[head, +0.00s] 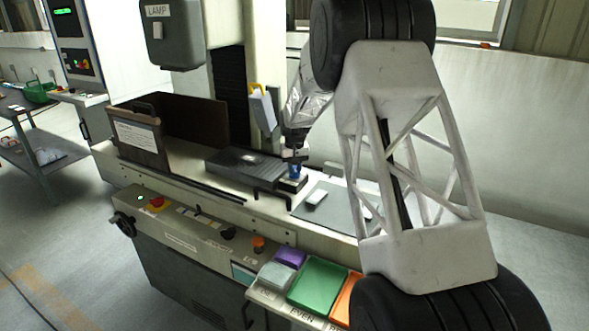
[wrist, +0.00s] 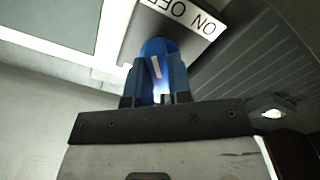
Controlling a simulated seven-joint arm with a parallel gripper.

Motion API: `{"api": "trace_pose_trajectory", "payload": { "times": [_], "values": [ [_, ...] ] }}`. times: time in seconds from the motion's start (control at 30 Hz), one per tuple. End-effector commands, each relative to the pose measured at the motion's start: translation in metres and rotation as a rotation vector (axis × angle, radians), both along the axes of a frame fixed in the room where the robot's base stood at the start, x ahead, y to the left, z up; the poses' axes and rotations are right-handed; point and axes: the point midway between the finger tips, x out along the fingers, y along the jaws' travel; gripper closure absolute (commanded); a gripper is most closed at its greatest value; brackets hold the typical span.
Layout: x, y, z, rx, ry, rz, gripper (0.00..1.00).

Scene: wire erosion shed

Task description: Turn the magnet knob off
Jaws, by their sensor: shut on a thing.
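The blue magnet knob (wrist: 158,50) is in the wrist view, between the two dark fingers of my gripper (wrist: 156,78). The fingers are shut on its sides. A pale line marks the knob's face; I cannot tell for sure which word it points to. Beside the knob is a white label (wrist: 187,14) with ON and OFF, seen upside down and partly cut off at the top edge. In the head view my gripper (head: 294,158) points down onto the small blue knob (head: 296,171), at the right end of the dark magnet plate (head: 238,163). The fingers partly hide the knob.
A brown guard (head: 186,122) stands to the left. Coloured trays, one green (head: 318,284), sit at the front. A lamp box (head: 174,40) hangs above.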

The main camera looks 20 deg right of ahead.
Motion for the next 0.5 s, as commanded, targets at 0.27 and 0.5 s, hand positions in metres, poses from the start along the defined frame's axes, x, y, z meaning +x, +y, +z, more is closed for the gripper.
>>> {"api": "trace_pose_trajectory", "payload": {
  "times": [0.27, 0.5],
  "values": [
    [0.0004, -0.0001, 0.0012, 0.000, -0.002, 0.108, 1.00],
    [0.0004, 0.0000, 0.0012, 0.000, -0.002, 0.129, 1.00]
  ]
}}
